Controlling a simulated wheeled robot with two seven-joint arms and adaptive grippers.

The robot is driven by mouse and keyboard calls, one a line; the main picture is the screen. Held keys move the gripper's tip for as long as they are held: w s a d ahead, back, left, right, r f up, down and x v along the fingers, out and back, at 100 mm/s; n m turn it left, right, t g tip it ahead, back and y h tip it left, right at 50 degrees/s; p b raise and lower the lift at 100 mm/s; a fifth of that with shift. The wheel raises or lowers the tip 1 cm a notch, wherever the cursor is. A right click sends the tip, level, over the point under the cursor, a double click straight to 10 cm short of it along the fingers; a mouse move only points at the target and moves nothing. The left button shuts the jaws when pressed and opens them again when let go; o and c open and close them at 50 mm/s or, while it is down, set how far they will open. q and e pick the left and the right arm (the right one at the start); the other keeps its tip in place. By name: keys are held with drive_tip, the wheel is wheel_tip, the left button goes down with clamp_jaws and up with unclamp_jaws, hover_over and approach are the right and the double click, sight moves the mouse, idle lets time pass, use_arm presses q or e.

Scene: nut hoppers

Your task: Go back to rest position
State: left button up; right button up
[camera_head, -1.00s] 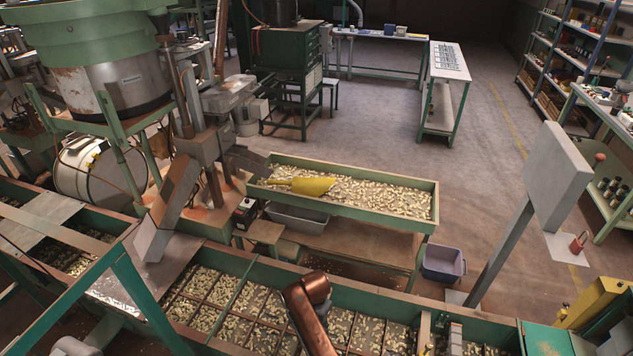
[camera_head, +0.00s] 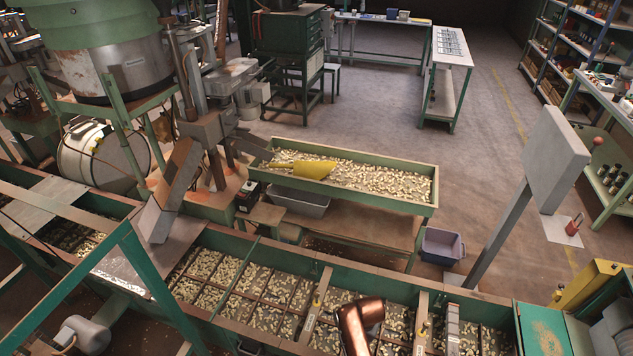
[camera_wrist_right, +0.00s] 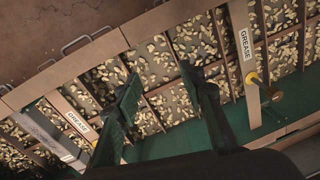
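My right gripper (camera_wrist_right: 160,73) shows in the right wrist view with its two dark fingers spread apart. Nothing is between the fingertips. It hangs over a long green trough of nuts, and the gap to the nuts cannot be judged. In the head view a copper-coloured link, probably of my own arm, shows at the bottom over the trough; no gripper fingers show there. My left gripper is in neither view.
The green trough (camera_head: 232,328) with partitioned nuts runs across the front. Wooden dividers (camera_wrist_right: 243,62) labelled GREASE cross it. Behind it stands a green tray (camera_head: 345,198) of nuts with a yellow scoop (camera_head: 302,168). A grey panel on a post (camera_head: 550,160) stands right.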

drive_tip(key=s+d+n+t, duration=0.1)
drive_tip(key=s+d+n, duration=0.1)
drive_tip(key=s+d, duration=1.3)
drive_tip(key=s+d+r+n+h, duration=0.1)
drive_tip(key=s+d+r, duration=0.15)
drive_tip(key=s, duration=0.25)
drive_tip(key=s+d+r+n+t, duration=0.1)
drive_tip(key=s+d+r+n, duration=0.1)
drive_tip(key=s+r, duration=0.25)
drive_tip(key=s+d+r+n+h, duration=0.1)
drive_tip(key=s+d+r, duration=0.15)
drive_tip(key=s, duration=0.35)
drive_tip(key=s+a+f+g, duration=0.1)
drive_tip(key=s+f, duration=0.2)
drive_tip(key=f, duration=2.8)
drive_tip(key=s+f+n+g+y, duration=0.1)
drive_tip(key=s+f, duration=1.4)
drive_tip(key=s, duration=0.4)
drive_tip(key=shift+s+a+f, duration=0.15)
drive_tip(key=shift+s+f, duration=0.15)
drive_tip(key=shift+f, duration=0.1)
